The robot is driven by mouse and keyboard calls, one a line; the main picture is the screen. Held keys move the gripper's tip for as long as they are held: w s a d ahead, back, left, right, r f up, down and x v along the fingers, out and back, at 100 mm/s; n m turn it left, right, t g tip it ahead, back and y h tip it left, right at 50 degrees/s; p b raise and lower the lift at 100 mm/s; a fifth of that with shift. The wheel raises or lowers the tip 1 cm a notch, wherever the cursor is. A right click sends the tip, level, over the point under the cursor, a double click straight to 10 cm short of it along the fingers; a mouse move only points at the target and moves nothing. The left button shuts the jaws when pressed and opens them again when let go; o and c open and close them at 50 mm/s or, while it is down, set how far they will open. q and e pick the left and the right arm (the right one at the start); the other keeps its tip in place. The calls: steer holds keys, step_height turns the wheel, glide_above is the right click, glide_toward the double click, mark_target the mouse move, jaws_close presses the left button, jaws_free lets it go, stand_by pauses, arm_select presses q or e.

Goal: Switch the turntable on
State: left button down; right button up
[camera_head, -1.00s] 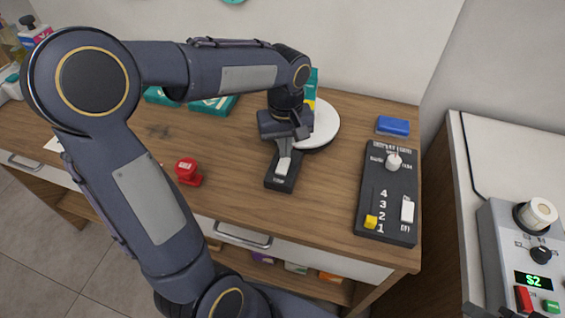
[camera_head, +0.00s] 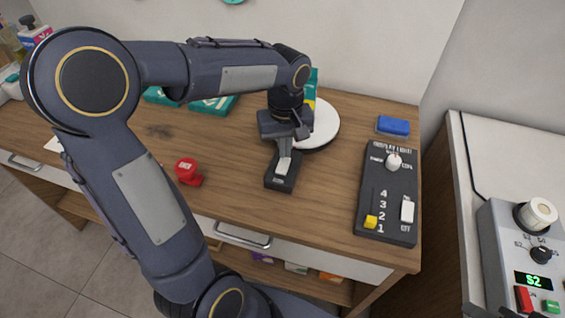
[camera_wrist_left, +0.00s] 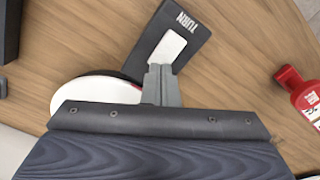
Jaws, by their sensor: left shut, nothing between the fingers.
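The turntable (camera_head: 324,122) is a white round disc at the back of the wooden counter, partly behind my left gripper; its edge shows in the wrist view (camera_wrist_left: 88,91). In front of it lies a dark switch box marked "TURN" (camera_wrist_left: 197,27) with a white rocker (camera_head: 282,166). My left gripper (camera_head: 285,155) is shut and empty, pointing down at the rocker's turntable-side end. In the left wrist view the fingertips (camera_wrist_left: 160,70) overlap that end of the rocker (camera_wrist_left: 168,48); I cannot tell whether they touch it. My right gripper is not in view.
Teal boxes (camera_head: 213,105) lie at the back. Bare wood separates these things.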

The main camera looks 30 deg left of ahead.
mark_target(284, 161)
arm_select(q)
steer(key=shift+f+b, duration=0.75)
steer(key=shift+f, duration=0.3)
stand_by(0.4)
steer(key=shift+r, duration=0.15)
step_height(284, 161, up, 7)
steer(key=p, duration=0.6)
stand_by(0.6)
steer(key=s+d+r+m+t+h, duration=0.1)
steer(key=s+d+m+t+h, duration=0.1)
steer(key=s, duration=0.6)
steer(key=s+d+m+t+h, duration=0.1)
steer(key=s+d+m+t, duration=0.1)
steer(key=s+m, duration=0.3)
steer(key=s+t, duration=0.1)
steer(key=s, duration=0.3)
steer(key=shift+r+t+h, duration=0.3)
steer(key=shift+r+h, duration=0.05)
steer(key=shift+h, duration=0.05)
